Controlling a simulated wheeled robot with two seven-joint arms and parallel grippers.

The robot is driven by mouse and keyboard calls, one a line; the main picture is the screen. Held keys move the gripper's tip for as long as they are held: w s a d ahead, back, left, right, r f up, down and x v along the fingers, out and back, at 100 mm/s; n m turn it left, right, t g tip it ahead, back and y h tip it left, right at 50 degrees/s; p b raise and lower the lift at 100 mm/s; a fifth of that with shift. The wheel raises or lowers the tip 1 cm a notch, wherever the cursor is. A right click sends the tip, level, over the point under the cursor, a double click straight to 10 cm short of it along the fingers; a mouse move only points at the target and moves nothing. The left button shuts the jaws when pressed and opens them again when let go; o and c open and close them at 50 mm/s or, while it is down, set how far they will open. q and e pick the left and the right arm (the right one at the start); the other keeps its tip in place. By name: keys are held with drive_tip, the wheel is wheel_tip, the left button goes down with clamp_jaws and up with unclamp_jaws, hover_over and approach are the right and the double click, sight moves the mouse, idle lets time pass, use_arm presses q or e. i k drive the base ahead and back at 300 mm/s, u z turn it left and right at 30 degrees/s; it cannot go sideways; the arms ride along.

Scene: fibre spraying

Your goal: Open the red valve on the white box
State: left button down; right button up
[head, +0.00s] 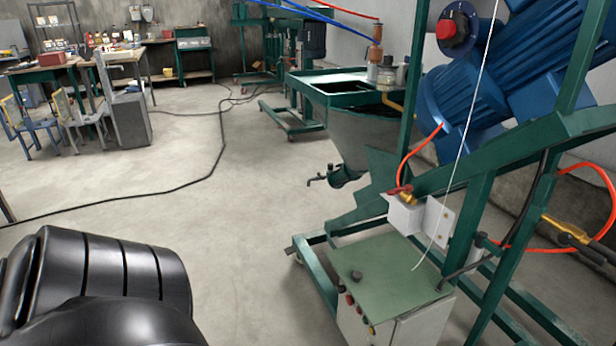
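A small red valve handle (399,190) sits on a brass fitting on top of a small white box (404,216). The box is fixed to the green frame right of centre, and an orange-red hose rises from the fitting. The handle lies roughly level in the picture; whether the valve is open or shut cannot be told. Neither gripper shows. A black rounded part of my own body fills the lower left, far from the valve.
A control cabinet (385,272) with a green top and red buttons stands below the valve. Green frame bars and a blue motor (470,95) crowd the right. A black cable (215,165) crosses the floor. Open floor (240,235) lies left of the machine.

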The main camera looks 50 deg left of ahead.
sight(400, 190)
drive_tip(key=u, duration=1.15)
drive_tip(key=k, duration=0.5)
drive_tip(key=u, duration=0.15)
drive_tip(key=i, duration=1.35)
drive_tip(key=z, duration=0.6)
